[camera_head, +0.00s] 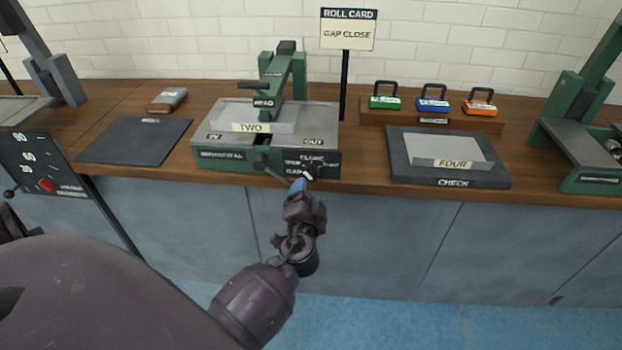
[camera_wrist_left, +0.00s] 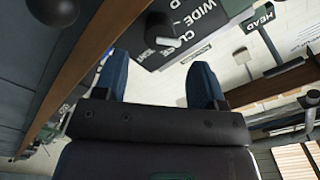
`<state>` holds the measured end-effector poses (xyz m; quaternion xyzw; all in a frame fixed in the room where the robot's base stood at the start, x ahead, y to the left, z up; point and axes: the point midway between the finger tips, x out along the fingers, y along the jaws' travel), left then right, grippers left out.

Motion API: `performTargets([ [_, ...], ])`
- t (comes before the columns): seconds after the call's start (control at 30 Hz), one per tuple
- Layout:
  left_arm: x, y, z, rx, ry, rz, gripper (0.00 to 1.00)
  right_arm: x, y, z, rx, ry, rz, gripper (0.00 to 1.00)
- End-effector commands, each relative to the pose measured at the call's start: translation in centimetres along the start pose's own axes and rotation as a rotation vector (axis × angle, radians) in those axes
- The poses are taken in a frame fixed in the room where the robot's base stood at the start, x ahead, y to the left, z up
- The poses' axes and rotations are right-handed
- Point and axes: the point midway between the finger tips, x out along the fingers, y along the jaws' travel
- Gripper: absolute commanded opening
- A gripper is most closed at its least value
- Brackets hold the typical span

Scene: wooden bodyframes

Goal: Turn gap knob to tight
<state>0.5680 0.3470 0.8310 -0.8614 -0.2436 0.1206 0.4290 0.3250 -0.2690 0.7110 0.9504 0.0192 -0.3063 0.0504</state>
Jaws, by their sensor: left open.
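The gap knob (camera_head: 308,173) is a small dark knob with a pale pointer on the dark front panel (camera_head: 326,163) of the green-and-grey machine. In the left wrist view the knob (camera_wrist_left: 162,32) lies just beyond the fingertips, roughly in line with the space between them. Lettering around it is partly cut off; "WIDE" can be read. My left gripper (camera_head: 299,188), with blue fingers, is just in front of and below the knob in the head view. Its fingers stand apart and empty in the left wrist view (camera_wrist_left: 160,78). My right gripper is not in view.
A dark ball-ended crank (camera_head: 263,162) sticks out left of the knob; its ball (camera_wrist_left: 53,8) is close in the wrist view. A sign (camera_head: 348,35) reads "ROLL CARD, GAP CLOSE". A grey "CHECK" tray (camera_head: 450,182) stands right. The floor before the cabinets is clear.

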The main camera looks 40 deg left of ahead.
Motion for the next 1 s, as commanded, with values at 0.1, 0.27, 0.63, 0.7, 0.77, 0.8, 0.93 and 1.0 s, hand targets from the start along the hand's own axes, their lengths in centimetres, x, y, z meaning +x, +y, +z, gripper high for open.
performTargets([
  [0.1,2.2,-0.1,-0.1,0.000,0.002,-0.001,0.64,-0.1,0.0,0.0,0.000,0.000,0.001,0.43],
  [0.27,4.2,0.0,0.0,0.001,0.001,0.000,0.64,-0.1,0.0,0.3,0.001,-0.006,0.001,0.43],
  [0.63,5.7,0.0,0.0,-0.001,0.000,0.002,0.64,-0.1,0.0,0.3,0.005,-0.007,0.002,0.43],
  [0.7,5.7,0.0,0.0,-0.001,0.000,0.002,0.64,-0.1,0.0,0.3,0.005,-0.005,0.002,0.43],
  [0.77,5.7,0.0,0.0,-0.001,0.000,0.001,0.64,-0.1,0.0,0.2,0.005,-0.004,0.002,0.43],
  [0.8,5.7,0.0,0.0,-0.001,0.000,0.001,0.61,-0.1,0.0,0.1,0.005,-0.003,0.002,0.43],
  [0.93,5.7,0.0,0.0,-0.001,0.000,0.001,0.41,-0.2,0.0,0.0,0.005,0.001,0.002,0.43],
  [1.0,5.7,0.0,0.0,-0.001,0.000,0.001,0.30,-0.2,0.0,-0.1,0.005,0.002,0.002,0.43],
])
